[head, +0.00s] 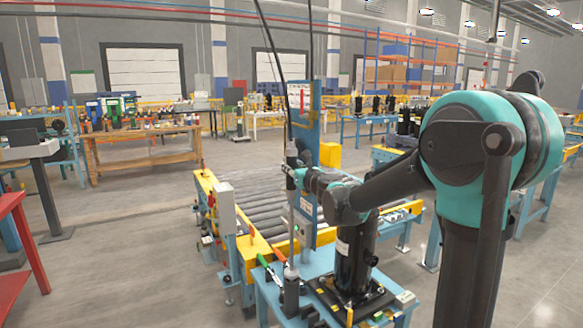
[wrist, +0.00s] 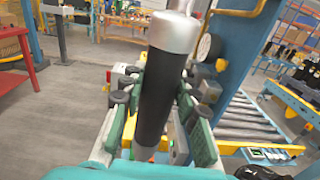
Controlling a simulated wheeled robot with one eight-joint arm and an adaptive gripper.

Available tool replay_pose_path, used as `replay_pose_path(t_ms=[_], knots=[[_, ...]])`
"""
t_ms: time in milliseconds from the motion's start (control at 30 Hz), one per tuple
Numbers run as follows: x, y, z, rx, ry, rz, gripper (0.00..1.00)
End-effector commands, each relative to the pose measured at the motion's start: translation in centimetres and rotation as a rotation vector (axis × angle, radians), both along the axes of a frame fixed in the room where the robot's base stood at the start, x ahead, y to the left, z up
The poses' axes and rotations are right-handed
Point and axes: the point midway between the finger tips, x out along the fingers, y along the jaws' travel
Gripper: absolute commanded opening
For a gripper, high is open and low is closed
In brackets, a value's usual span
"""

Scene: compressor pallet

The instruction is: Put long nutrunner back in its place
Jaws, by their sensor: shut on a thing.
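The long nutrunner (head: 291,154) is upright beside the blue post, under a dark cable. In the wrist view it is a black cylinder (wrist: 155,95) with a silver upper end (wrist: 174,30). My gripper (head: 297,178) is shut around its body, with the green fingers (wrist: 158,115) on either side. Below, a thin upright rod (head: 291,225) runs down to a grey and black upright piece (head: 291,290) on the blue table. I cannot tell whether the nutrunner's lower end sits in that piece.
A blue post (head: 326,150) stands close behind the tool. A black compressor (head: 355,255) stands on a dark plate on the blue table, below my arm. A roller conveyor (head: 255,200) with yellow rails lies behind. Open floor (head: 130,250) is to the left.

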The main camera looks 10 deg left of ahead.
Motion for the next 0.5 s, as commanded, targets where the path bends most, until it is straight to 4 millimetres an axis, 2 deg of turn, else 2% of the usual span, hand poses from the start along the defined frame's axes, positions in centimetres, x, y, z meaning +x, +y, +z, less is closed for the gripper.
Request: replay_pose_path(t_ms=[500], knots=[[0.02, 0.00, -0.76, 0.001, 0.001, 0.000, 0.00]])
